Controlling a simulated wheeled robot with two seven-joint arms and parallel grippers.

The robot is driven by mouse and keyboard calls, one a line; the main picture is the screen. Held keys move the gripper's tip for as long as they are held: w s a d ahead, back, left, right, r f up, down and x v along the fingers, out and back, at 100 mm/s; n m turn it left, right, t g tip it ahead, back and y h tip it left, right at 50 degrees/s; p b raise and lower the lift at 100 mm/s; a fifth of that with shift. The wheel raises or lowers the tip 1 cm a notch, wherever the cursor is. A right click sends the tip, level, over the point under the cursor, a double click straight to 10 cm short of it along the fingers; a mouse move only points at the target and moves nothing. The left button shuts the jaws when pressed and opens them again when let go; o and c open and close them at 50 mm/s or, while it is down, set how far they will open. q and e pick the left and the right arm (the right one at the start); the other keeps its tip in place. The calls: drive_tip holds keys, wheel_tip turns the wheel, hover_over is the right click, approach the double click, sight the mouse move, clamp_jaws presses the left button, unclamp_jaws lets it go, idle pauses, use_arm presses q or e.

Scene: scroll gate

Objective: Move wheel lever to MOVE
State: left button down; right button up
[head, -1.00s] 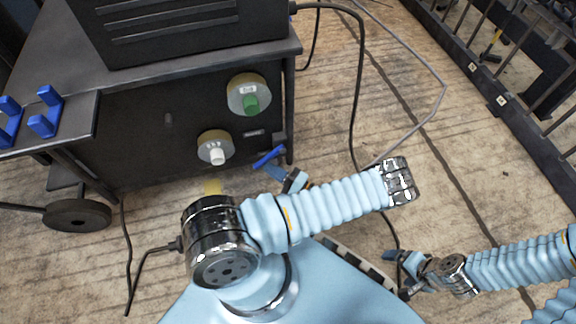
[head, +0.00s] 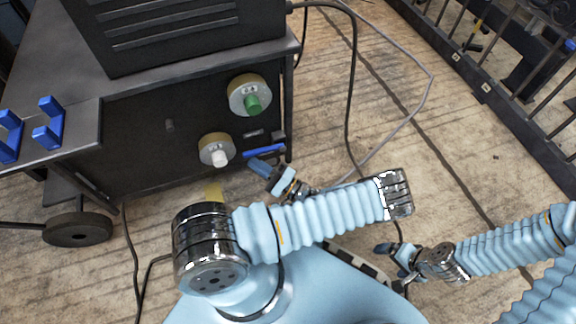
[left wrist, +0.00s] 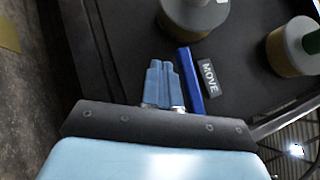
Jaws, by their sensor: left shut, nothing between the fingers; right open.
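The blue wheel lever (head: 263,151) sits low on the dark cabinet front, nearly level. In the left wrist view the lever (left wrist: 190,80) lies alongside a dark label (left wrist: 208,77) reading MOVE. My left gripper (head: 258,164) is shut and empty, just below the lever in the head view. In the left wrist view its closed fingers (left wrist: 161,75) are close beside the lever; I cannot tell whether they touch it. My right gripper (head: 388,250) is open and away from the cabinet, at the lower right.
A green-handled dial (head: 250,97) and a white-handled dial (head: 216,150) stick out of the cabinet front. Blue brackets (head: 48,124) stand on the left shelf. A black cable (head: 354,90) hangs right of the cabinet. A railing (head: 490,95) stands far right.

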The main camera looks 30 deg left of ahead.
use_arm(q)
drive_tip(key=shift+r+m+y, duration=0.2)
drive_tip(key=shift+m+y, duration=0.1)
drive_tip(key=shift+m, duration=0.1)
drive_tip(key=shift+s, duration=0.1)
drive_tip(key=v, duration=1.3)
drive_tip(key=shift+d+b, duration=0.4)
drive_tip(key=shift+s+f, duration=0.1)
